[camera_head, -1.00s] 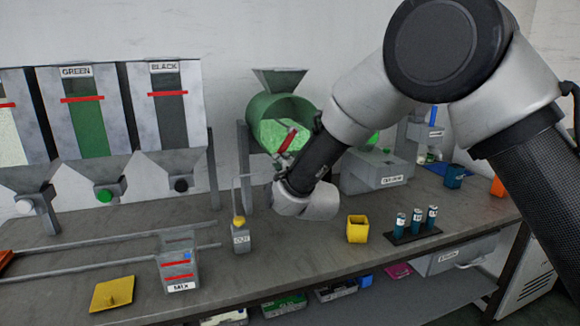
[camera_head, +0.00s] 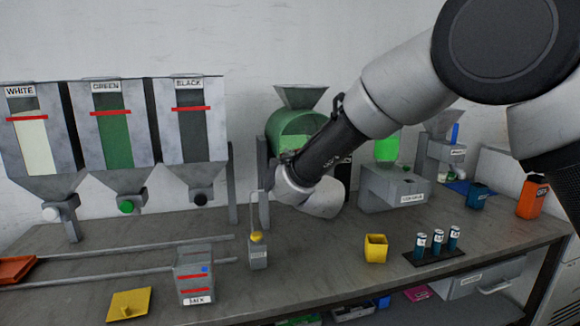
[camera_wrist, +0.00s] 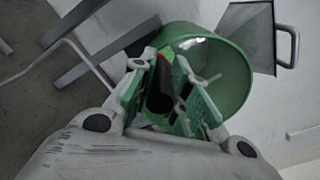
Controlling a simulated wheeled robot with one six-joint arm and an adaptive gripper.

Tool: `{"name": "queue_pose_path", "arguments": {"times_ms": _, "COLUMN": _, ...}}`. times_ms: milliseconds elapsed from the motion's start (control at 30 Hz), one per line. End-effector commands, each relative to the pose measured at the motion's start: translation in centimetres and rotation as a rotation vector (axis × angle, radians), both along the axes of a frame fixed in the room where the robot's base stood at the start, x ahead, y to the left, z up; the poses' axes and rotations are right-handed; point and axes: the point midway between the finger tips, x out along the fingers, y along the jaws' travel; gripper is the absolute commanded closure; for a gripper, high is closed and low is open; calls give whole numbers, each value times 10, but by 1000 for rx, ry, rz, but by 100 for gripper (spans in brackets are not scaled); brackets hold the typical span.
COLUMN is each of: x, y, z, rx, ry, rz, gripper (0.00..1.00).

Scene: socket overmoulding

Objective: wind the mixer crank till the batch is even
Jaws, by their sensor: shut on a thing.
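The mixer is a green drum (camera_head: 290,123) under a grey hopper (camera_head: 302,97), at the back of the bench. In the wrist view the drum (camera_wrist: 232,80) lies open just beyond my gripper (camera_wrist: 168,98), with a grey rod inside its mouth. The fingers are closed around a dark grip, the crank handle (camera_wrist: 160,88), with red showing at its far end. In the head view my arm hides the gripper, the crank and part of the drum. I cannot tell how even the batch is.
White, green and black dispensers (camera_head: 115,135) stand at the left above rails and a grey tub (camera_head: 194,275). A yellow cup (camera_head: 376,248) and a rack of blue vials (camera_head: 437,245) sit in front. A grey machine (camera_head: 392,188) stands right of my arm.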

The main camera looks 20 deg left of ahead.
Motion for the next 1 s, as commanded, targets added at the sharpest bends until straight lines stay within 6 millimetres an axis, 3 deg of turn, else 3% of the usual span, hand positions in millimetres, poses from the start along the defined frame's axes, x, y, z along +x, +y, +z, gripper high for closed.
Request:
{"name": "queue_pose_path", "arguments": {"times_ms": 200, "x": 1, "y": 1, "z": 14, "rx": 7, "ry": -15, "rz": -1, "gripper": 100}}
{"name": "queue_pose_path", "arguments": {"times_ms": 733, "x": 2, "y": 1, "z": 19, "rx": 7, "ry": -23, "rz": -1, "gripper": 100}}
{"name": "queue_pose_path", "arguments": {"times_ms": 767, "x": 2, "y": 1, "z": 19, "rx": 7, "ry": -23, "rz": -1, "gripper": 78}}
{"name": "queue_pose_path", "arguments": {"times_ms": 833, "x": 2, "y": 1, "z": 18, "rx": 8, "ry": -23, "rz": -1, "gripper": 65}}
{"name": "queue_pose_path", "arguments": {"times_ms": 1000, "x": 1, "y": 2, "z": 17, "rx": 6, "ry": -20, "rz": 1, "gripper": 59}}
